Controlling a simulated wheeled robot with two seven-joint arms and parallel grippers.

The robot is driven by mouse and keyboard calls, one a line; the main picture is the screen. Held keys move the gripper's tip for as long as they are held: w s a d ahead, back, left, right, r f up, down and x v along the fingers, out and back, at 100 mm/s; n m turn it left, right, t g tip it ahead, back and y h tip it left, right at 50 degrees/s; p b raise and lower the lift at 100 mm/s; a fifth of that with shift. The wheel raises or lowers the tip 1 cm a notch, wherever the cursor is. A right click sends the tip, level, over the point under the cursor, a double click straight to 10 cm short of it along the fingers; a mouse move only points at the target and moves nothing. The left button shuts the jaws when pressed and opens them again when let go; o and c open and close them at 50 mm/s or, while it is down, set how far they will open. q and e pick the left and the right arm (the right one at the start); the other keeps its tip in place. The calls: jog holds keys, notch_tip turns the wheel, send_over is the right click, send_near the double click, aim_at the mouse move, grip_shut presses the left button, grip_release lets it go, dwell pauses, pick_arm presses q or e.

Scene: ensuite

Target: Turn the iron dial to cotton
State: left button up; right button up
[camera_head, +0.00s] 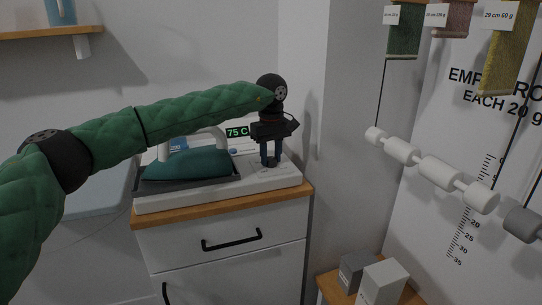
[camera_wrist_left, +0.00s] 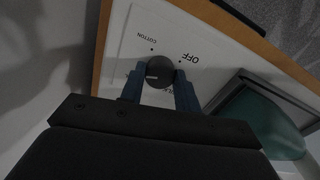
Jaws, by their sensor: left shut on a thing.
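The iron (camera_head: 186,162) has a teal body and a pale handle and rests on a white base (camera_head: 215,192) on top of the cabinet. The dial (camera_head: 271,162) is on the right part of this base. In the left wrist view the dark round dial (camera_wrist_left: 160,71) has a light mark pointing left. The words COTTON and OFF are printed around it, and another word below is partly hidden. My left gripper (camera_head: 271,157) points down, with its blue fingers (camera_wrist_left: 158,85) shut on the dial from both sides. My right gripper is not in view.
A green "75 C" display (camera_head: 237,132) stands behind the iron. The white cabinet (camera_head: 225,250) has a wooden top edge and black handles. Grey and white blocks (camera_head: 383,283) sit on a wooden surface at lower right. Weights and coloured pieces hang by the right panel.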

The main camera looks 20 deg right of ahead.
aim_at(271, 158)
pick_arm(q)
jog(key=m, duration=0.6)
jog(key=shift+w+r, duration=0.1)
jog(key=shift+r, duration=0.1)
jog(key=m, duration=0.6)
jog(key=shift+m, duration=0.3)
jog(key=o, duration=1)
jog(key=shift+f, duration=0.15)
jog(key=shift+r, duration=3.9)
